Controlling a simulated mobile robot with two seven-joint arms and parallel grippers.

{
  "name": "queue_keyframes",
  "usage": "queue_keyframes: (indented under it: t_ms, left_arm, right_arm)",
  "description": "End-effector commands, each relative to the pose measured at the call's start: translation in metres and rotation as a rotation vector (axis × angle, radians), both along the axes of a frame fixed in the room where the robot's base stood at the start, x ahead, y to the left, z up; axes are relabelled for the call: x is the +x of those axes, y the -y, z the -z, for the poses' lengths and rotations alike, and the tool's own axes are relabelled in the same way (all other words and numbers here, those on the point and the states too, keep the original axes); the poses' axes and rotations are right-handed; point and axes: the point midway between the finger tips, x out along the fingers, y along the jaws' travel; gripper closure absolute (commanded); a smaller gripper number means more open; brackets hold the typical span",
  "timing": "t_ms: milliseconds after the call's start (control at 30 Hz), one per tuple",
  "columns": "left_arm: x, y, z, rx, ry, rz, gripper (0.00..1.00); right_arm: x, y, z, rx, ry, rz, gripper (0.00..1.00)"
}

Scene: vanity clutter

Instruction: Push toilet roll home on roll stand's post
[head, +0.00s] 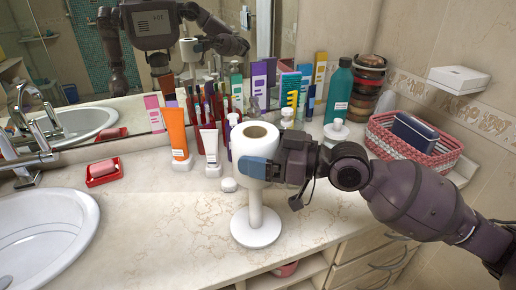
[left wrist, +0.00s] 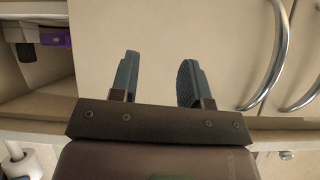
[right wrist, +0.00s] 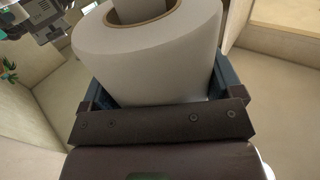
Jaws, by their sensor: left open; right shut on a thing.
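The white toilet roll (head: 255,140), with a brown core ring on top, is upright on the white roll stand (head: 257,228). A length of bare post shows between the roll and the round base. My right gripper (head: 258,169) is shut around the lower part of the roll, reaching in from the right. In the right wrist view the roll (right wrist: 150,60) fills the space between the fingers, with a white post end inside its core. My left gripper (left wrist: 158,78) is open and empty in front of the cabinet fronts; it is out of the head view.
Tubes (head: 175,135) and bottles stand behind the roll, below the mirror. A small white jar (head: 228,185) is close left of the stand. A pink basket (head: 415,145) is at right, a sink (head: 45,240) at left.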

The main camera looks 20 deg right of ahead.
Motion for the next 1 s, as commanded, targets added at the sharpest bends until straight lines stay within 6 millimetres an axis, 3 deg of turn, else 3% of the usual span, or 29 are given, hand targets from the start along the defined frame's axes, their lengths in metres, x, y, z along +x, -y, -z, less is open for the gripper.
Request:
queue_keyframes:
  t_ms: [1000]
  left_arm:
    - [-0.003, 0.000, 0.018, -0.001, -0.015, 0.000, 0.57]
  right_arm:
    - [0.000, 0.000, 0.021, 0.000, 0.000, 0.000, 0.38]
